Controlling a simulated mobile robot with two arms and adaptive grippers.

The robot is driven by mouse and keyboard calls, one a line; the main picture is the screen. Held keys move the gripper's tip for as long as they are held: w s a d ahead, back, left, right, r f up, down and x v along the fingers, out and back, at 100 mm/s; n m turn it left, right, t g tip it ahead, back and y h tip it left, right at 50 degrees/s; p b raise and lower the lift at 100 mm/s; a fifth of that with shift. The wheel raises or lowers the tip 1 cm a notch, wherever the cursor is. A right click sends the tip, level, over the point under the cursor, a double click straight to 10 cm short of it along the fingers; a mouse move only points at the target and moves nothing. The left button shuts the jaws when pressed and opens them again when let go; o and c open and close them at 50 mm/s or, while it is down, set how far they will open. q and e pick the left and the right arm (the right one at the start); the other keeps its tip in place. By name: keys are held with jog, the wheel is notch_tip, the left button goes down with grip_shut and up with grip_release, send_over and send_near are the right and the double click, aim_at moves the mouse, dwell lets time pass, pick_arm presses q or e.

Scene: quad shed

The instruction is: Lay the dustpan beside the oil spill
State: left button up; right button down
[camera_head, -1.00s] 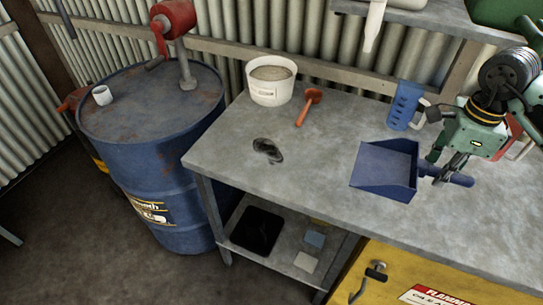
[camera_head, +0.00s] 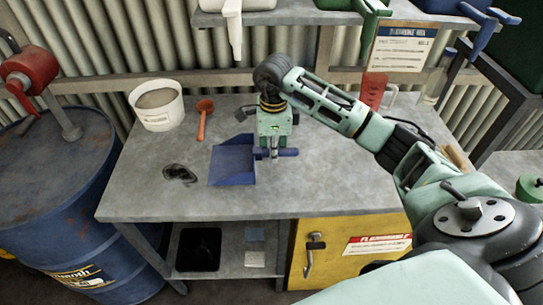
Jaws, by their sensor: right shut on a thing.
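The blue dustpan (camera_head: 231,165) is on or just above the grey workbench top, its pan towards the left and its handle (camera_head: 290,152) towards the right. My right gripper (camera_head: 274,152) points down and is shut on the handle. The dark oil spill (camera_head: 179,173) lies on the bench just left of the pan, with a narrow strip of bare bench between them. I cannot tell whether the pan touches the bench. My left gripper is not in view.
A red jug (camera_head: 373,90) is at the back right. A blue drum (camera_head: 62,195) stands left of the workbench (camera_head: 310,200), whose front right top is clear.

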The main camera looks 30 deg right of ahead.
notch_tip(320, 180, down, 4)
jog(key=shift+a+r+p, duration=0.1)
jog(key=shift+r+p, duration=0.1)
jog(key=shift+p, duration=0.65)
jog(key=shift+w+f, duration=0.1)
jog(key=shift+f, duration=0.2)
jog(key=shift+f, duration=0.25)
jog(key=c, duration=1.6)
grip_release()
jog(key=shift+c, duration=0.2)
jog(key=shift+r, duration=0.1)
jog(key=shift+r, duration=0.1)
